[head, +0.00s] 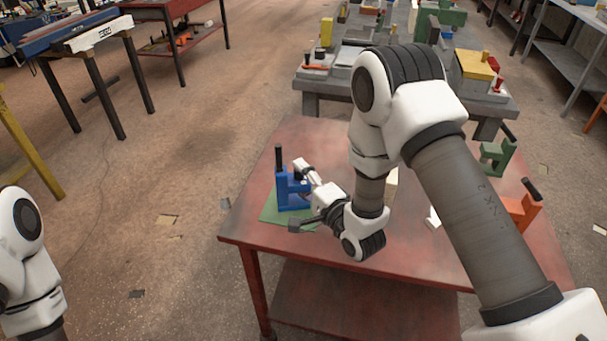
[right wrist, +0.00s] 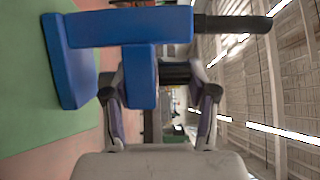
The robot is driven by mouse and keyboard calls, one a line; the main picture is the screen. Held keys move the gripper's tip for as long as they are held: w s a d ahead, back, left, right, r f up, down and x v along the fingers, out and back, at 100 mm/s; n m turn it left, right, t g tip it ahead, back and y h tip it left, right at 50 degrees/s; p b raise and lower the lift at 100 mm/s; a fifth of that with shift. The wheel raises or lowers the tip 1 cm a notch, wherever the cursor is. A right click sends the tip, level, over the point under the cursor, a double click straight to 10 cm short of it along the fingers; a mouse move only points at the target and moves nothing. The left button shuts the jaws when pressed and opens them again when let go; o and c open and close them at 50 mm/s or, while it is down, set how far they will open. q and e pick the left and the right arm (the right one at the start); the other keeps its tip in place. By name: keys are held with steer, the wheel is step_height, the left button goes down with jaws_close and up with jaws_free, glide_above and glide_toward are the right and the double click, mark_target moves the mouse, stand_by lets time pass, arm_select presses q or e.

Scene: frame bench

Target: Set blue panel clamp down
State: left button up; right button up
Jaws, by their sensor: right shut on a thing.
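The blue panel clamp (head: 283,190) stands upright with its black handle up, over the green mat (head: 268,213) at the left end of the red table (head: 400,262). My right gripper (head: 304,190) reaches it from the right and is shut on it. In the right wrist view the blue clamp (right wrist: 130,28) lies sideways across the picture, with my right gripper's fingers (right wrist: 158,92) around its inner part. The green mat (right wrist: 25,95) shows at the left there. Whether the clamp's base touches the mat is hard to tell. My left gripper is out of view.
A green clamp (head: 497,153) and an orange clamp (head: 523,208) stand on the table's right side. A beige block (head: 391,184) and a white piece (head: 432,218) are partly behind my right arm. A grey bench (head: 330,86) with several items stands behind.

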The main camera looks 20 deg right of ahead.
steer(key=shift+w, duration=0.2)
steer(key=shift+s+f, duration=0.2)
steer(key=o, duration=1.5)
steer(key=shift+w, duration=0.1)
steer(key=shift+r, duration=0.2)
steer(key=b+v, duration=0.2)
steer(key=v, duration=0.9)
steer(key=shift+s+d+f, duration=0.1)
steer(key=shift+s, duration=0.45)
